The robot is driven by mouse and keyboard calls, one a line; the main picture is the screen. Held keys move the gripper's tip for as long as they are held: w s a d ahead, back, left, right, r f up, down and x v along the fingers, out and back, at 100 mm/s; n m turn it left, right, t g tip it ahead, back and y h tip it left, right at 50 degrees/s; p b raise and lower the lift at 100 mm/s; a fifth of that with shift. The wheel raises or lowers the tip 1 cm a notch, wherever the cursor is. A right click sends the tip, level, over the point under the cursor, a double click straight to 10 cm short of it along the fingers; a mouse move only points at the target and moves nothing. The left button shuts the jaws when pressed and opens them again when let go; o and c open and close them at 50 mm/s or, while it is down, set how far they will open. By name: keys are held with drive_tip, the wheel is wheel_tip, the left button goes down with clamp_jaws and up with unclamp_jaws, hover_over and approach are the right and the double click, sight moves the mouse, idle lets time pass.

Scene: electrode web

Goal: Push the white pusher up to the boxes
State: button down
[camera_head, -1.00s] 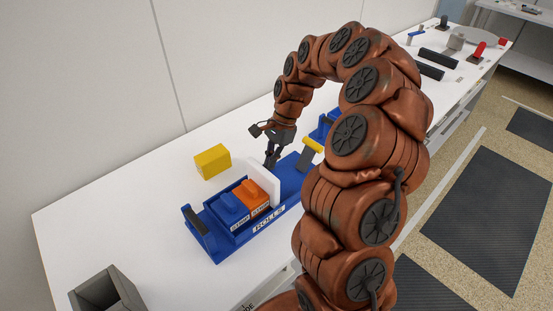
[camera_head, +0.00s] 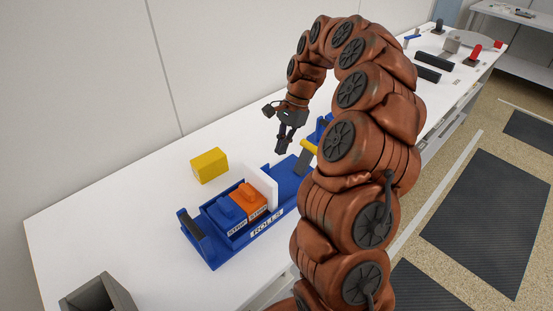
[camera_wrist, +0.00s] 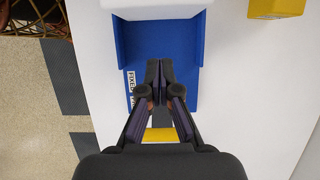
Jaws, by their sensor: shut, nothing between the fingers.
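The white pusher (camera_head: 265,179) is an upright plate in the blue tray (camera_head: 243,241). It stands close behind the orange box (camera_head: 247,197), with no clear gap from this angle. The blue box (camera_head: 227,209) sits beside the orange box on its far side from the pusher. My gripper (camera_head: 282,149) is shut and empty, raised above the tray behind the pusher and apart from it. In the wrist view the shut fingertips (camera_wrist: 159,66) hang over the blue tray floor, and the white pusher (camera_wrist: 155,6) shows at the top edge.
A yellow block (camera_head: 209,165) lies on the white table beside the tray. A yellow-topped part (camera_head: 310,147) stands at the tray's other end, partly behind my arm. A grey open bin (camera_head: 98,295) is at the front left.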

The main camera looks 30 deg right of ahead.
drive_tip(key=b+v, duration=0.1)
drive_tip(key=v, duration=0.5)
drive_tip(key=shift+a+r, duration=0.1)
drive_tip(key=shift+r, duration=0.05)
drive_tip(key=s+a+r+n+h, duration=0.1)
drive_tip(key=s+a+r+n, duration=0.1)
drive_tip(key=s+a+n, duration=0.5)
drive_tip(key=s+a+r+n+h, duration=0.1)
drive_tip(key=s+a+r+n, duration=0.15)
drive_tip(key=s+a, duration=0.55)
drive_tip(key=s+a+f+n+h, duration=0.1)
drive_tip(key=s+f+n, duration=0.2)
drive_tip(key=s, duration=0.5)
drive_tip(key=s+a+f+n+h, duration=0.1)
drive_tip(key=s+a+f+n, duration=0.1)
drive_tip(key=s, duration=0.7)
wheel_tip(320, 180, down, 3)
drive_tip(key=shift+s+a+r+n+g, duration=0.15)
drive_tip(key=shift+a+r+n+g, duration=0.1)
drive_tip(key=shift+n+g, duration=0.25)
